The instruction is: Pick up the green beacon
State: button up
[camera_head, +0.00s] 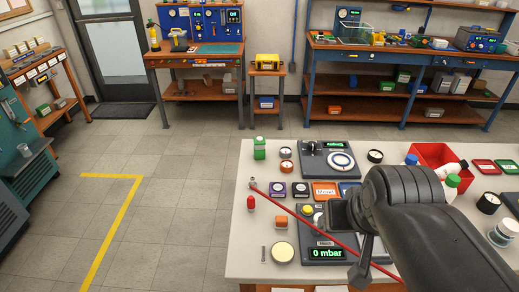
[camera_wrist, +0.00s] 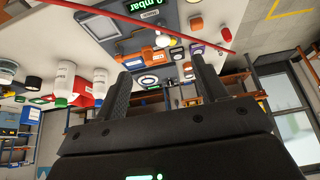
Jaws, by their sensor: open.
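A small upright green object with a pale top, which looks like the green beacon (camera_head: 259,148), stands at the far left corner of the white table (camera_head: 250,262) in the head view. I cannot make it out surely in the wrist view. My gripper (camera_head: 350,240) is above the middle of the table, to the right of the beacon and nearer to me, well apart from it. In the wrist view the scene is upside down, and my two dark fingers (camera_wrist: 161,85) are spread with nothing held between them.
A long red rod (camera_head: 305,219) slants across the table. A red beacon-like piece (camera_head: 250,203), a dial device (camera_head: 329,158), a "0 mbar" device (camera_head: 327,253) and a red bin (camera_head: 428,153) with bottles are on the table. Open floor lies to the left.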

jog(key=shift+w, duration=0.1)
jog(key=m+t+y, duration=0.2)
jog(key=m+t, duration=1)
jog(key=m, duration=2.3)
send_over(260, 146)
jog(key=s, duration=0.1)
notch_tip(260, 146, down, 12)
jog(key=f, duration=0.1)
notch_tip(260, 146, down, 6)
jog(key=shift+f, duration=0.1)
jog(key=shift+w+a, duration=0.2)
jog(key=shift+w, duration=2.3)
jog(key=shift+c, duration=0.3)
